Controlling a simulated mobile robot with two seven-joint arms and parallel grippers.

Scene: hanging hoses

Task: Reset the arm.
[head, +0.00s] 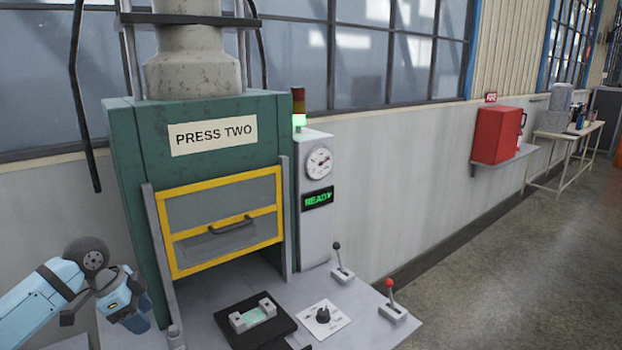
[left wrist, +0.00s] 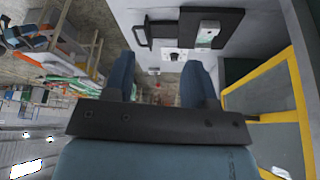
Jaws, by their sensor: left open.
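My left arm comes in at the lower left of the head view. Its gripper (head: 136,314) hangs low beside the left edge of the green press (head: 125,150), apart from the press bed. In the left wrist view, the two blue fingers of the gripper (left wrist: 160,78) stand apart with nothing between them. My right arm and gripper show in neither view.
The press has a yellow-framed guard (head: 225,215), raised above its grey bed. A black fixture (head: 255,322), a dial (head: 323,316) and two levers stand there. A black hose (head: 80,100) hangs at the left. Open floor (head: 500,270) lies right.

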